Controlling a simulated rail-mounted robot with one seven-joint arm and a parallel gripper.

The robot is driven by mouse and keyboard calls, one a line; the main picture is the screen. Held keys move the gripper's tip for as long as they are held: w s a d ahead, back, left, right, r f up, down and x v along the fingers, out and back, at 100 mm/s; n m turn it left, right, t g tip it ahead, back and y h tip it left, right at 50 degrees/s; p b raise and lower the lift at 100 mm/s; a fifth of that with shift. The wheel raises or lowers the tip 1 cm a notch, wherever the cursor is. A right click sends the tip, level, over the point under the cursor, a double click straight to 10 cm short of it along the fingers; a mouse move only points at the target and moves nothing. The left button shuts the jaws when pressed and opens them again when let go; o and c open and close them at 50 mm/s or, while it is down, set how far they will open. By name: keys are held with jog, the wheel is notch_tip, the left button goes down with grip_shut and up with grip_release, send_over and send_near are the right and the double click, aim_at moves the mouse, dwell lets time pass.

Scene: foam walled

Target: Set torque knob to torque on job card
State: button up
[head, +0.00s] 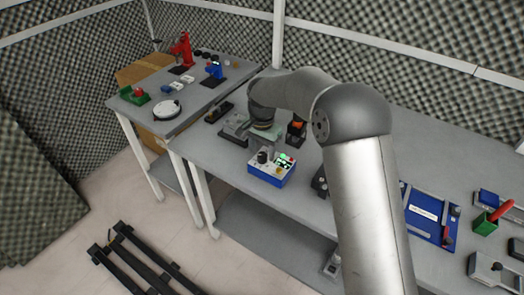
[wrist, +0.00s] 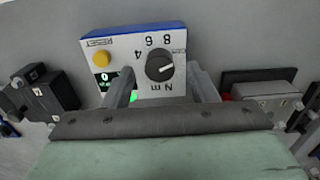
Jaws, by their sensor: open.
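The torque knob (wrist: 160,66) is black and round, on the white face of a blue-edged box (wrist: 125,42). The face appears upside down in the wrist view, with 4, 6 and 8 readable around the knob. A pale mark on the knob points right, away from the 4. The small display (wrist: 105,79) reads 0. My gripper (wrist: 162,80) is open, with one finger on each side of the knob in the picture; contact cannot be told. I cannot pick out a job card.
A yellow button (wrist: 101,60) and a green light (wrist: 133,96) share the box face. Dark blocks (wrist: 42,94) and a grey device (wrist: 270,95) flank it. A blue tray with a white label (head: 425,213) lies farther right on the bench. A side table (head: 205,98) stands at left.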

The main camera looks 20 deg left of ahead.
jog(key=shift+f, duration=0.7)
jog(key=c, duration=1)
